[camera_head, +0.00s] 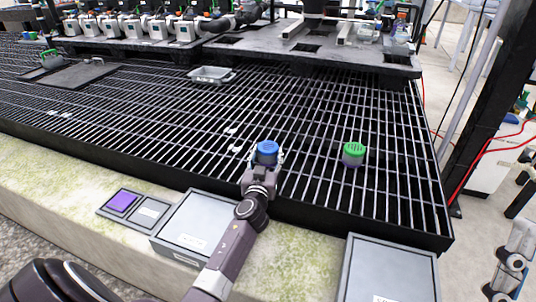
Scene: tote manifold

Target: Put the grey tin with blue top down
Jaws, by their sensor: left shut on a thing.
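The grey tin with blue top (267,148) is at the middle of the camera_head view, over the near part of the black grating. Its blue top faces up and it looks upright. Most of its grey body is hidden by the gripper. My left gripper (266,160) is shut around the tin from the near side. I cannot tell whether the tin's base touches the grating.
A tin with a green top (353,154) stands on the black grating (310,185) to the right. Grey lidded boxes (392,270) and a purple pad (122,202) lie along the near ledge. A clear tray (210,75) sits farther back. The grating around the held tin is mostly free.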

